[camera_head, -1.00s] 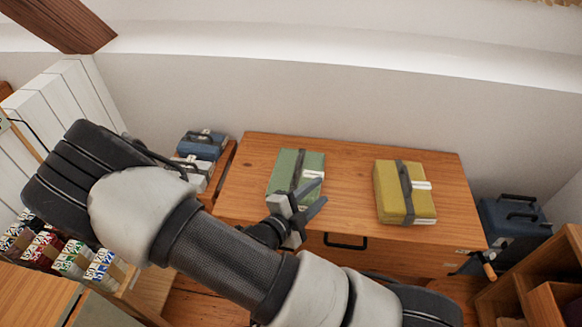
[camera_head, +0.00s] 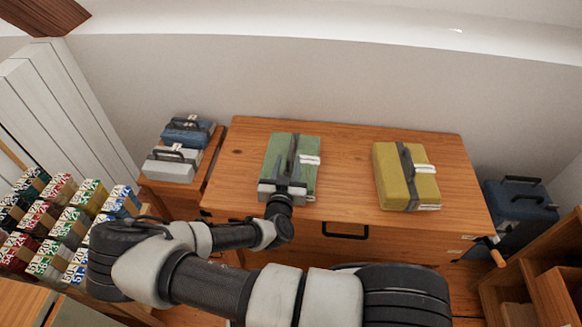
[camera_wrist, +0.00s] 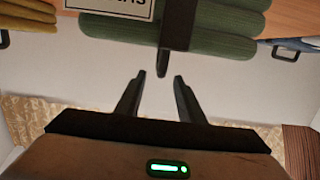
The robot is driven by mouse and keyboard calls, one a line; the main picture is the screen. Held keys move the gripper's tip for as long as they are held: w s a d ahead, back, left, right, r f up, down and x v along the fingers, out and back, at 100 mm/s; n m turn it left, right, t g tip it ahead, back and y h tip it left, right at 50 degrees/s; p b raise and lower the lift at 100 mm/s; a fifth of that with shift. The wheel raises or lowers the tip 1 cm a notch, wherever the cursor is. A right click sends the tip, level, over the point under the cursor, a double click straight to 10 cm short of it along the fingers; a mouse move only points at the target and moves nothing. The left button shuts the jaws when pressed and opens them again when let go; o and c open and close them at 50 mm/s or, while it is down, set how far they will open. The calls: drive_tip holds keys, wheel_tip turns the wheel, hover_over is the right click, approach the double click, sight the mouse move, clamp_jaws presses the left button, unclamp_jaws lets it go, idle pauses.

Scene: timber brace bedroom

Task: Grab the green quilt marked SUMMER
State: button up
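The green quilt (camera_head: 273,151) is a folded bundle with a dark strap and a white label (camera_head: 309,160), lying on the wooden chest's left half. The label's text is too small to read in the head view; in the wrist view the label (camera_wrist: 115,6) is upside down and cut off. My gripper (camera_head: 288,170) is over the quilt's near part, fingers pointing away from me. In the wrist view my gripper (camera_wrist: 159,76) is open and empty, fingers apart. The green quilt (camera_wrist: 228,46) is just ahead, its dark strap's end (camera_wrist: 163,62) lined up with the finger gap. Contact cannot be told.
A yellow quilt (camera_head: 382,172) with a strap lies to the right on the wooden chest (camera_head: 345,180). Blue (camera_head: 187,133) and pale (camera_head: 168,167) bundles sit at the left. A blue case (camera_head: 520,207) stands at the right. A wall rises behind the chest.

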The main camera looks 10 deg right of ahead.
sight(291, 148)
drive_tip(key=b+x, duration=0.2)
drive_tip(key=x, duration=0.5)
drive_tip(key=shift+w+d+r, duration=0.1)
drive_tip(key=shift+w+d, duration=0.05)
drive_tip(key=shift+w, duration=0.05)
drive_tip(key=shift+c, duration=0.4)
clamp_jaws()
idle(0.7)
drive_tip(key=shift+r, duration=0.1)
